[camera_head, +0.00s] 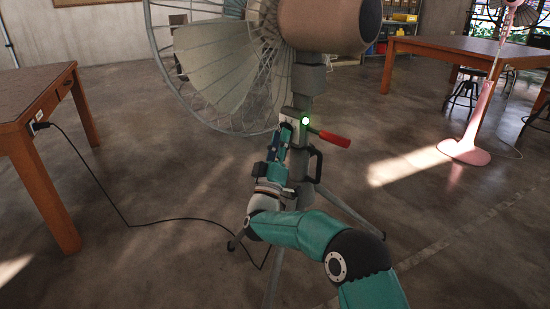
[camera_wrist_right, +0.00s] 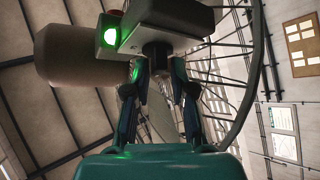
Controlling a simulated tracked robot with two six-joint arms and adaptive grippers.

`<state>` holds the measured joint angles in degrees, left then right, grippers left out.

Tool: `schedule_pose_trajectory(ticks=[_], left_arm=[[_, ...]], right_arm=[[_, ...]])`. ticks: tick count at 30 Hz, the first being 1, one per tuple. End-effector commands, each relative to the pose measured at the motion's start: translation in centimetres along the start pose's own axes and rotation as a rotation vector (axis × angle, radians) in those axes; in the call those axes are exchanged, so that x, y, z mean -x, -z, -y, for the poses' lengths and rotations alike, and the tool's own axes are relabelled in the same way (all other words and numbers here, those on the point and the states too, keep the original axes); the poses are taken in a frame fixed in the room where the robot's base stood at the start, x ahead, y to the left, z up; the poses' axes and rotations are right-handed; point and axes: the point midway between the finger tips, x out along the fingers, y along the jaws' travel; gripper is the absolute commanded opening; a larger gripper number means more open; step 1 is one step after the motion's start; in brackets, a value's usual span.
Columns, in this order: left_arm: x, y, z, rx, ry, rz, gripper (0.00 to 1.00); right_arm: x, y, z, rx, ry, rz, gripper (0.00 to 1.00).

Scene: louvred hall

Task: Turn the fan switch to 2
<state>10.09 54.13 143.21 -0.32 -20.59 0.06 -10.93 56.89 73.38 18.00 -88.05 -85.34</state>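The large fan (camera_head: 225,75) stands on a grey post, with a control box (camera_head: 297,118) below its motor. A green light (camera_head: 305,121) glows on the box, and it also shows in the wrist view (camera_wrist_right: 111,37). In the wrist view a dark switch knob (camera_wrist_right: 156,56) sticks out from the underside of the box. My right gripper (camera_head: 286,133) is at the box. Its two fingers (camera_wrist_right: 158,74) are apart, one on each side of the knob's end, with visible gaps. The knob's setting marks cannot be read. My left gripper is not in view.
A red-handled lever (camera_head: 330,137) juts right from the post, above a dark loop handle (camera_head: 316,160). A black cable (camera_head: 130,224) runs across the floor to a socket on the left table (camera_head: 35,95). A pink fan (camera_head: 477,125) stands at right.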

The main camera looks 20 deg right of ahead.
Motion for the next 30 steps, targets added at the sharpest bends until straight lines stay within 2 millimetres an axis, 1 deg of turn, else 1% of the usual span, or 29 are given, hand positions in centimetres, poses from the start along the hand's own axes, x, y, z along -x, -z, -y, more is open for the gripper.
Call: schedule_pose_trajectory(ticks=[5, 12, 15, 18, 23, 30], left_arm=[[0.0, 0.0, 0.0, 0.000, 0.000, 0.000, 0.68], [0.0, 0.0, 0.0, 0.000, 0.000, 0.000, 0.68], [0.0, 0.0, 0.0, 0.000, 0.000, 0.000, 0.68], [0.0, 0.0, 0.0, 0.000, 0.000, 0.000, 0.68], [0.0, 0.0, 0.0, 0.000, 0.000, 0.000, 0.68], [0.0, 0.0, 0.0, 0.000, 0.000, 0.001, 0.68]], right_arm=[[2.3, 0.1, 0.1, -0.001, 0.004, 0.000, 0.24], [7.3, 0.0, 0.1, 0.000, 0.006, -0.001, 0.24], [9.1, -0.1, 0.2, 0.001, 0.006, 0.001, 0.24], [10.5, -0.1, 0.2, 0.000, 0.005, 0.000, 0.24], [11.6, -0.1, 0.1, 0.000, 0.003, 0.001, 0.24], [11.7, -0.1, 0.1, 0.000, 0.002, 0.002, 0.24]])
